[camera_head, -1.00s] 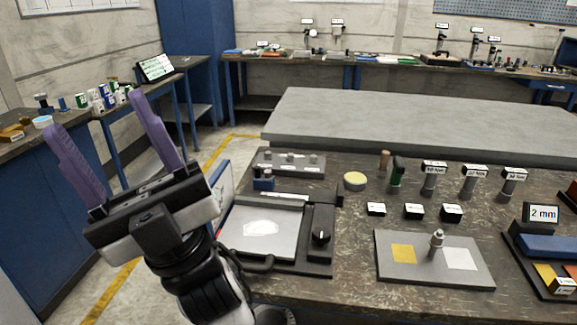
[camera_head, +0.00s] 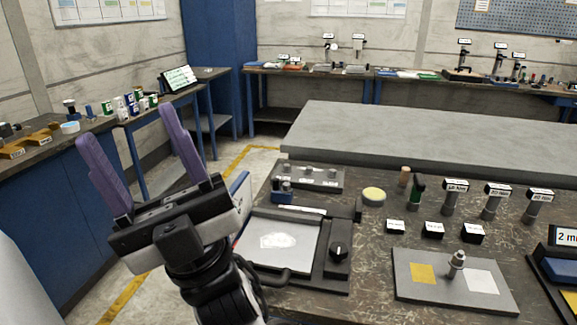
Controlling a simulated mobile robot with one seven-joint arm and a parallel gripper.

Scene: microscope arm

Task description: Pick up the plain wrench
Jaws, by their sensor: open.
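My gripper (camera_head: 127,125) is open and empty at the left of the head view. Its two purple fingers point up and stand wide apart, in front of the left blue bench and well left of the near worktable. On that table are several upright dark tools with white labels, such as one grey-handled tool (camera_head: 450,199). Left of them stand a green-and-black handled tool (camera_head: 415,188) and a small tan-topped piece (camera_head: 404,177) without visible labels. I cannot tell which of these, if any, is the plain wrench.
The near worktable (camera_head: 370,262) holds a flat press-like device (camera_head: 280,243), a plate with yellow and white squares (camera_head: 440,295), a yellow round pad (camera_head: 373,196) and small black labelled blocks (camera_head: 433,229). A grey slab-topped table (camera_head: 420,140) stands behind. Floor shows left of the worktable.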

